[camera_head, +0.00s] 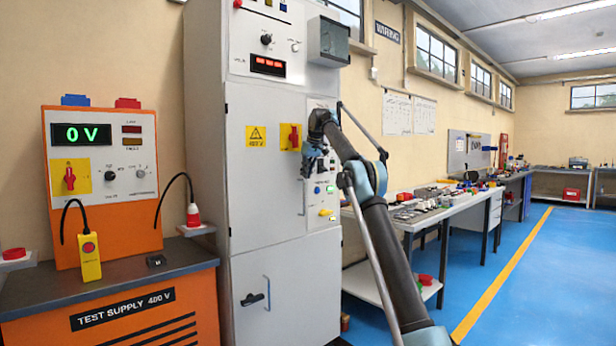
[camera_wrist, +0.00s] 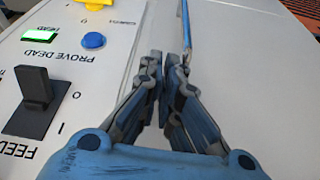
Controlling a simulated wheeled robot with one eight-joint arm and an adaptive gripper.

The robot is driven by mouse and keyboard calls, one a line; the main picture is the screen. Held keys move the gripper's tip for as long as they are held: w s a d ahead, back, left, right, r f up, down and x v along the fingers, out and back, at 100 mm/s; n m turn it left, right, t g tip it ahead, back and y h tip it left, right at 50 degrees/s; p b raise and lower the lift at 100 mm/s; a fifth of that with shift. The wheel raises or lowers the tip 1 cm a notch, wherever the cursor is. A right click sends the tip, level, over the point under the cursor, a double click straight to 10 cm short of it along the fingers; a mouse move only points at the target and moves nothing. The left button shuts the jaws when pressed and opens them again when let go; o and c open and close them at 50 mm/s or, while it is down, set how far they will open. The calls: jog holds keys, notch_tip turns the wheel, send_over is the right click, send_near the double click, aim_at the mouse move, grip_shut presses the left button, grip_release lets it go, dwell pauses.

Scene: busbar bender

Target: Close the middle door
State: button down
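The tall grey cabinet has a middle door (camera_head: 262,175) with a yellow warning label and a red switch on yellow. The door looks flush or nearly so in the head view; I cannot tell whether it is fully shut. A slim blue upright handle (camera_head: 303,198) is near its right edge. It shows as a blue bar (camera_wrist: 185,25) in the wrist view. My gripper (camera_head: 313,168) is in front of the door's right edge. In the wrist view my gripper (camera_wrist: 167,62) has its fingers together, the handle beside or behind the right fingertip. Contact is unclear.
A control strip (camera_head: 324,190) with a black knob (camera_wrist: 38,100) and lit button is right of the door. A lower door (camera_head: 290,300) is below. An orange test supply bench (camera_head: 110,310) stands left. Workbenches (camera_head: 430,212) line the right wall; blue floor there is open.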

jog(key=shift+w+a, duration=0.3)
jog(key=shift+r, duration=0.1)
jog(key=s+d+f+m, duration=0.1)
jog(key=s+d, duration=0.8)
jog(key=s, duration=0.3)
jog(key=s+d+m, duration=0.1)
jog(key=s+d, duration=0.8)
jog(key=s, duration=0.4)
jog(key=s+d+f+m+h, duration=0.1)
jog(key=s+d+f, duration=0.25)
jog(key=s, duration=0.45)
jog(key=s+d+f+m+h, duration=0.1)
jog(key=s+d+f, duration=0.25)
jog(key=s, duration=0.35)
jog(key=s+d+f+m, duration=0.2)
jog(key=s+d+f, duration=0.2)
jog(key=s+f, duration=1.1)
jog(key=s+d+f+m+g, duration=0.1)
jog(key=s+d+f+m, duration=0.1)
jog(key=s+f, duration=1.2)
jog(key=shift+s+d+f+h, duration=0.4)
jog(key=shift+s+d, duration=0.15)
jog(key=shift+d, duration=0.35)
